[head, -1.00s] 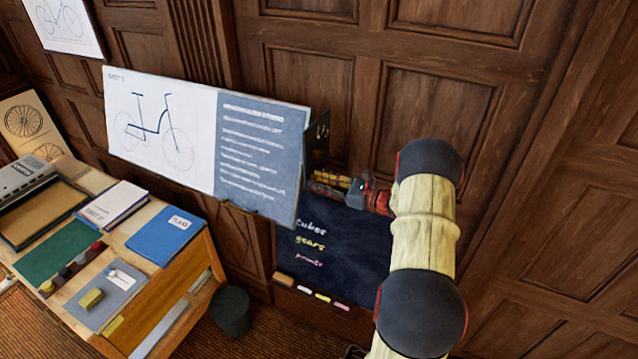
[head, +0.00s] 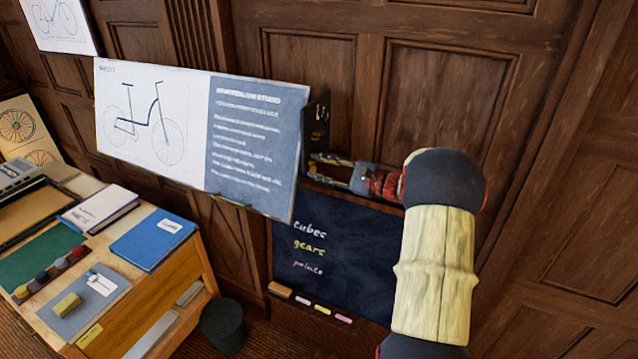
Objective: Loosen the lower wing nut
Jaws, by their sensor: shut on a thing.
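The drafting board (head: 250,145) hangs on the panelled wall with a bicycle drawing and a blue text panel on it. A black bracket (head: 317,118) stands at its right edge. My gripper (head: 313,168) reaches in from the right, level with the bracket's lower part. The nut itself is hidden by the fingertips and too small to make out.
A chalkboard (head: 335,260) with chalk words hangs just below my gripper, with chalks on its ledge. A wooden desk (head: 185,275) with a blue book (head: 153,238) stands at left, a dark bin (head: 223,322) beside it. The wall at right is bare.

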